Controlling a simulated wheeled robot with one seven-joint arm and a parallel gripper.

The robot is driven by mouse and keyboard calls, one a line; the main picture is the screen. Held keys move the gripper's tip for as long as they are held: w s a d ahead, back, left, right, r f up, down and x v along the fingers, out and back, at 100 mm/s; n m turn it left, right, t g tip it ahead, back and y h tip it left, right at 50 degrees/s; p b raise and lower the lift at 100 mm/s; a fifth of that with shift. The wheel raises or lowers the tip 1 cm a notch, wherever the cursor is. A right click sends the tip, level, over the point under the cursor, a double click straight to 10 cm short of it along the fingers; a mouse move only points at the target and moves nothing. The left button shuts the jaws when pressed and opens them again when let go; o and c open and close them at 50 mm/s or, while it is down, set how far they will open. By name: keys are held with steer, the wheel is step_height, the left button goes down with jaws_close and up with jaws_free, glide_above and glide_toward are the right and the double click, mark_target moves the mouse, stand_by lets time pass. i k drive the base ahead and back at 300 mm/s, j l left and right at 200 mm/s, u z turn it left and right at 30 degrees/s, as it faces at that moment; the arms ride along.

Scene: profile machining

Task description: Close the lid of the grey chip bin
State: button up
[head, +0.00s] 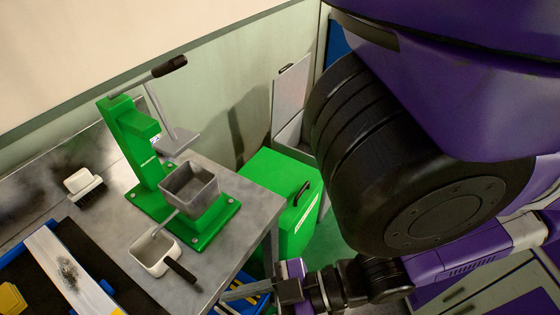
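The grey chip bin (289,132) stands on the floor against the wall, behind a green cabinet. Only its upper part shows. Its flat grey lid (291,92) stands up, tilted back toward the wall, with a small dark handle near its top edge. The bin is open. My gripper (262,291) is at the bottom middle, beside the workbench's right edge and well below and apart from the lid. Its fingers are small and partly lost against the bench edge, so I cannot tell whether they are open or shut.
A green cabinet (265,178) with a black handle stands between my gripper and the bin. A green press (135,145) with a grey box (190,186) stands on the workbench (88,152). A scoop (155,250) and a brush (85,184) lie there. My large arm fills the right.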

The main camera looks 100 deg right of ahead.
mark_target(289, 86)
steer(key=l+z, duration=0.1)
steer(key=z, duration=2.8)
